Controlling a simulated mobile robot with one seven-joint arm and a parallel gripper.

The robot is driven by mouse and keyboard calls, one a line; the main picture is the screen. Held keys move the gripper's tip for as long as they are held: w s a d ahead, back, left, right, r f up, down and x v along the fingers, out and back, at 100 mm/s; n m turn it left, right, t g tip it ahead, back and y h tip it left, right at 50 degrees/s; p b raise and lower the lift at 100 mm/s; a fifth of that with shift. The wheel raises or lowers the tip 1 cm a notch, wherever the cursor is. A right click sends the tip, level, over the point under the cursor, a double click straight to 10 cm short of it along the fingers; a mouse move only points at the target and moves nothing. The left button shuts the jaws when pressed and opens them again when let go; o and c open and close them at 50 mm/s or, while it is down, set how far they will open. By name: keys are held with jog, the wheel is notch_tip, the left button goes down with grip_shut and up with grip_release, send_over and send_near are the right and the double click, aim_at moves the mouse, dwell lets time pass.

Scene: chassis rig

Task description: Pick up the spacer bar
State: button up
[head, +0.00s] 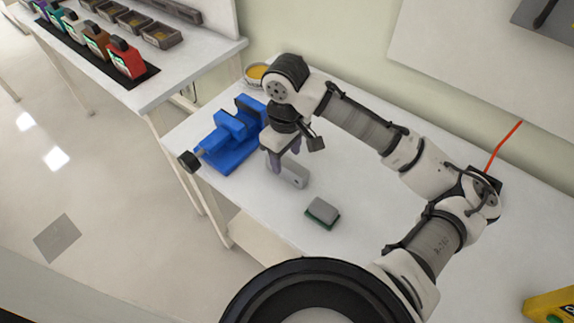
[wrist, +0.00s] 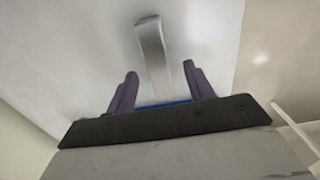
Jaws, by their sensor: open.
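The spacer bar, a grey metal bar (head: 295,174), lies on the white table just under and beside my gripper (head: 286,160). A small hole shows near its right end. My gripper points down and is open. In the wrist view, the bar (wrist: 150,45) runs away between and past the two dark fingers of my gripper (wrist: 160,73), with a gap on both sides. The bar's near end is partly hidden by the gripper body. I cannot tell the height of the fingertips above the table.
A blue vise (head: 232,138) stands close left of my gripper. A grey and green block (head: 322,213) lies in front of the bar. A bowl (head: 257,74) stands behind. A yellow object (head: 550,306) sits at the right corner. The white table (head: 400,225) is clear to the right.

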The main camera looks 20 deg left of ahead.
aim_at(287, 162)
jog(key=shift+w+d+f+p, duration=0.1)
jog(key=shift+f+p, duration=0.2)
jog(key=shift+f, duration=1.5)
grip_shut()
